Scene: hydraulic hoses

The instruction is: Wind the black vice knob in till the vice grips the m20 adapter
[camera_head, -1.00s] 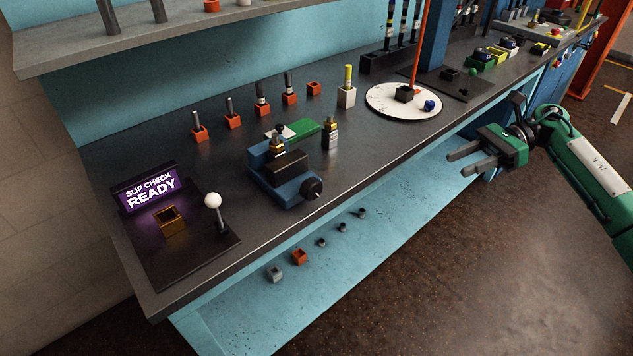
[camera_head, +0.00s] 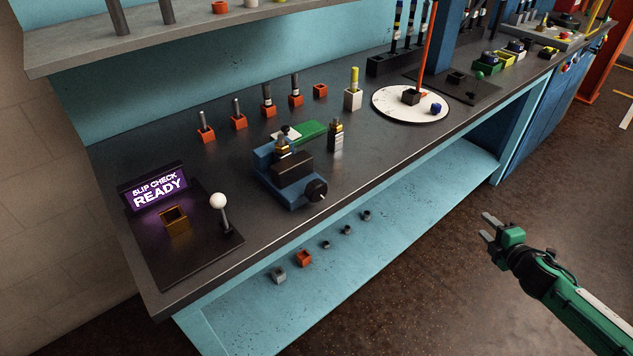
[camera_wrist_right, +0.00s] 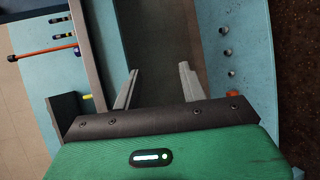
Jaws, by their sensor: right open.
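The blue vice (camera_head: 288,180) stands near the front edge of the dark bench, with its black knob (camera_head: 316,190) facing the front right. A brass-coloured fitting, which looks like the m20 adapter (camera_head: 282,147), stands upright at the vice's jaws. I cannot tell from here whether the jaws touch it. My right gripper (camera_head: 487,228) is open and empty, out over the floor to the right of the bench, well apart from the knob. Its two fingers (camera_wrist_right: 160,88) show spread in the right wrist view with nothing between them. My left gripper is not in view.
A lit "SLIP CHECK READY" sign (camera_head: 157,190) and a white-knobbed lever (camera_head: 219,203) stand left of the vice. A white disc (camera_head: 384,97) lies farther right. Small sockets sit on the lower shelf (camera_head: 400,205).

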